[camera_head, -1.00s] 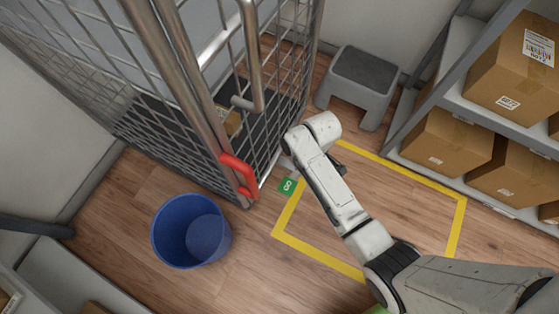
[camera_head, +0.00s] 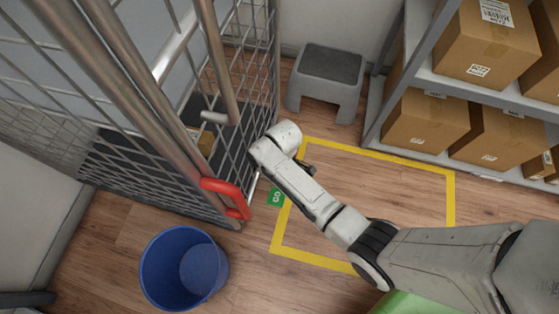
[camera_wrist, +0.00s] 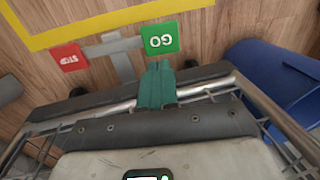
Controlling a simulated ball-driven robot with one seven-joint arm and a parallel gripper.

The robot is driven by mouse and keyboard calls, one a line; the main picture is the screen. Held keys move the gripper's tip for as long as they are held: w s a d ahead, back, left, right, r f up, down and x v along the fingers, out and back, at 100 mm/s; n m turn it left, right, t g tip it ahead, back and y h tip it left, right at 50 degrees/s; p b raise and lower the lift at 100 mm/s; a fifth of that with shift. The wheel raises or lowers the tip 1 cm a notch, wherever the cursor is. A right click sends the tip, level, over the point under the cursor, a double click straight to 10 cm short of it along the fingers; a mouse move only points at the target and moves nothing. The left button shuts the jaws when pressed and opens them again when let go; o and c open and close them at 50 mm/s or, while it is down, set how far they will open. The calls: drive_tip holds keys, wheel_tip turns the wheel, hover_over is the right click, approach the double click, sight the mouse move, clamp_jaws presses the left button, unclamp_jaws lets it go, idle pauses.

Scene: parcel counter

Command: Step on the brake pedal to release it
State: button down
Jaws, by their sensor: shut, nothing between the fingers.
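The brake pedal is a grey crossbar low at the cage trolley's end, with a green GO plate (camera_wrist: 161,38) and a red STOP plate (camera_wrist: 70,57). In the head view the green plate (camera_head: 276,198) shows just above the floor beside the trolley's corner; the red plate is hidden there. In the head view my fingers are hidden behind my wrist.
The wire cage trolley (camera_head: 150,130) with a red handle (camera_head: 226,197) stands at left. A blue bin (camera_head: 184,268) is in front of it. A grey step stool (camera_head: 327,80) and shelves of boxes (camera_head: 425,122) stand behind. The yellow-outlined floor area (camera_head: 452,200) looks clear.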

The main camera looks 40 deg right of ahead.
sight(277, 201)
drive_tip(key=f+b, duration=0.2)
drive_tip(key=f, duration=0.1)
drive_tip(key=a+f+b, duration=0.1)
drive_tip(key=f, duration=0.3)
drive_tip(key=s+f+b, duration=0.1)
drive_tip(key=f+b, duration=0.1)
drive_tip(key=f, duration=0.1)
drive_tip(key=shift+a+f+b, duration=0.2)
drive_tip(key=shift+f+b, duration=0.15)
drive_tip(key=shift+f, duration=0.05)
drive_tip(key=shift+s+a+f+t+h, duration=0.3)
drive_tip(key=shift+s+a+f+h, duration=0.1)
drive_tip(key=shift+f+h, duration=0.25)
drive_tip(key=shift+s+a+f+t+h, duration=0.1)
drive_tip(key=shift+a+f+t+h, duration=0.1)
drive_tip(key=shift+f+t+h, duration=0.5)
drive_tip(key=shift+f+y, duration=0.25)
drive_tip(key=shift+f, duration=0.2)
drive_tip(key=shift+a, duration=0.1)
